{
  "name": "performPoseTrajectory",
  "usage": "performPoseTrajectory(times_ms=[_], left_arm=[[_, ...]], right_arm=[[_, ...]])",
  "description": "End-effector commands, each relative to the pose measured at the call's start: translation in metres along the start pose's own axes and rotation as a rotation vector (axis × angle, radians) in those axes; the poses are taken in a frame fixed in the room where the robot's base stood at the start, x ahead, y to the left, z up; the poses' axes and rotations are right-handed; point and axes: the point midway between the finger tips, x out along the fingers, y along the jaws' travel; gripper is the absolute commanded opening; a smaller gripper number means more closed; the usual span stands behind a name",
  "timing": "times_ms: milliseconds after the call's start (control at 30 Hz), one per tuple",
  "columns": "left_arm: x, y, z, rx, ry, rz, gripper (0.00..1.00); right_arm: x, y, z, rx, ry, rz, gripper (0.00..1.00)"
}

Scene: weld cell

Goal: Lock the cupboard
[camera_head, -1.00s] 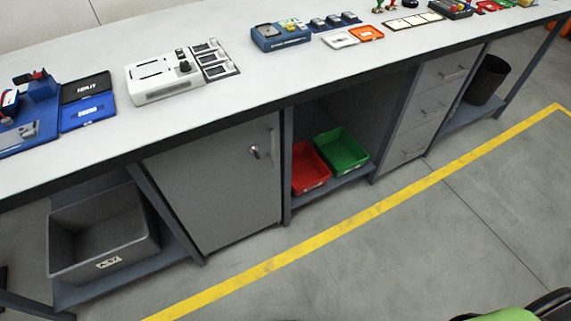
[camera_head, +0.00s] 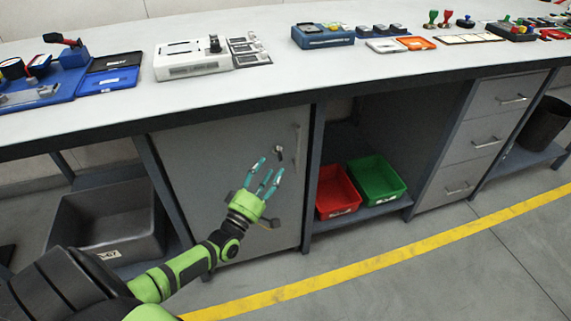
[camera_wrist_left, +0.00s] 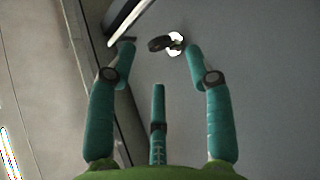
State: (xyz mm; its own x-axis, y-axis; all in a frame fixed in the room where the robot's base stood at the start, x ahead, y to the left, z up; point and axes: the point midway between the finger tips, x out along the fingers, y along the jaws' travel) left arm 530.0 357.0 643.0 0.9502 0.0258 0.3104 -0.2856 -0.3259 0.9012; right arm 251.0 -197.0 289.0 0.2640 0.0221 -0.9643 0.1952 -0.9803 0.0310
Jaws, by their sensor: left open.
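The cupboard (camera_head: 215,150) is a grey door under the bench and looks closed. A lock with a key (camera_head: 279,152) sits near its upper right side, next to a vertical handle (camera_head: 297,146). My left gripper (camera_head: 268,169) is open and empty in front of the door, its teal fingers just below and left of the key. In the left wrist view, the key and lock (camera_wrist_left: 168,43) show ahead, between and beyond the spread fingertips (camera_wrist_left: 158,58), apart from them. The handle (camera_wrist_left: 130,16) is at the upper left there. My right gripper is not in view.
The bench top (camera_head: 280,85) overhangs the cupboard. A grey bin (camera_head: 105,220) stands left of it. Red (camera_head: 336,190) and green (camera_head: 378,180) bins are on the shelf to the right, then drawers (camera_head: 483,140). The floor in front, with a yellow line (camera_head: 400,252), is clear.

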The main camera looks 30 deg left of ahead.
Motion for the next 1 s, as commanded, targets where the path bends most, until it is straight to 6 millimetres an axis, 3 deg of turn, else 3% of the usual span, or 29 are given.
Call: performPoseTrajectory(times_ms=[100,300,600,633,700,767,1000], left_arm=[[0.02,0.0,0.0,0.001,0.001,0.002,0.52],[0.04,-0.001,0.001,0.002,-0.001,-0.001,0.52],[0.043,-0.001,0.001,0.003,-0.002,-0.004,0.52],[0.043,-0.001,0.001,0.003,-0.002,-0.004,0.48],[0.043,-0.001,0.001,0.003,-0.002,-0.004,0.2],[0.043,-0.001,0.001,0.003,-0.002,-0.004,0.0],[0.043,-0.001,0.0,0.005,-0.002,-0.004,0.0]], right_arm=[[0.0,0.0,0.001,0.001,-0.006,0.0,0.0],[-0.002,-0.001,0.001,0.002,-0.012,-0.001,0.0],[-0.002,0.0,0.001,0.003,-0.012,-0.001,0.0],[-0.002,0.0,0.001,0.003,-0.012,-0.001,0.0],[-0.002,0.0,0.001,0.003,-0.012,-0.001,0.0],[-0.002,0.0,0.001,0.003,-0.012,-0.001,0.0],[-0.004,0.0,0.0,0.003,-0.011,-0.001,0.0]])
